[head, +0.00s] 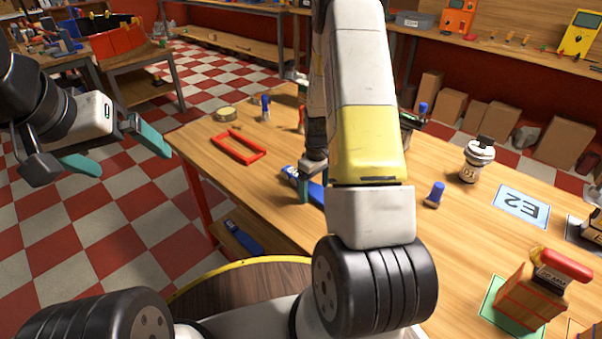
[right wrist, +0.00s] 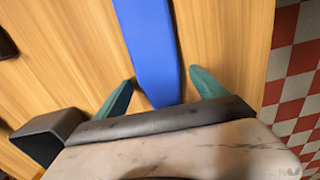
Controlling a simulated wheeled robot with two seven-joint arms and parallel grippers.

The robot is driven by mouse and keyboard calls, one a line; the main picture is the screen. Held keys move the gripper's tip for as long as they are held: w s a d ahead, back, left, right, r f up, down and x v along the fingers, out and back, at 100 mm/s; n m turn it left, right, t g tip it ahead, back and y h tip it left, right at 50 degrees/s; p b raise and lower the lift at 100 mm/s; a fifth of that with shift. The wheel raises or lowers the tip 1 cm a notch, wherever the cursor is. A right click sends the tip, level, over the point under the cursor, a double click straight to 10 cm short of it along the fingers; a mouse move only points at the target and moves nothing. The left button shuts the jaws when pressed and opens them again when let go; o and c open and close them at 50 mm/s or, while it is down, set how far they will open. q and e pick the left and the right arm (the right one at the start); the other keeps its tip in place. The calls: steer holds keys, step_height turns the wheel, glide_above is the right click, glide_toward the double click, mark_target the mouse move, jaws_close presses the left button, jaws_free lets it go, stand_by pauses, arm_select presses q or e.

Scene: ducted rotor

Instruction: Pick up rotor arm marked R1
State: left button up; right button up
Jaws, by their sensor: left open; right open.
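A blue rotor arm (head: 316,193) lies on the wooden table, partly hidden in the head view by my right arm and gripper; I cannot read its marking. In the right wrist view the blue bar (right wrist: 150,50) runs from the top edge down between the teal fingertips. My right gripper (right wrist: 163,90) is open around its near end, with a gap at both sides. In the head view the right gripper (head: 305,188) points down at the bar. My left gripper (head: 118,152) is open and empty, off the table's left side.
A red frame (head: 239,147), a tape roll (head: 225,114) and a blue-handled piece (head: 435,195) are on the wooden table (head: 400,290). Another blue piece (head: 243,238) sits lower left.

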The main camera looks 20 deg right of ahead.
jaws_close()
steer(key=shift+r, duration=0.15)
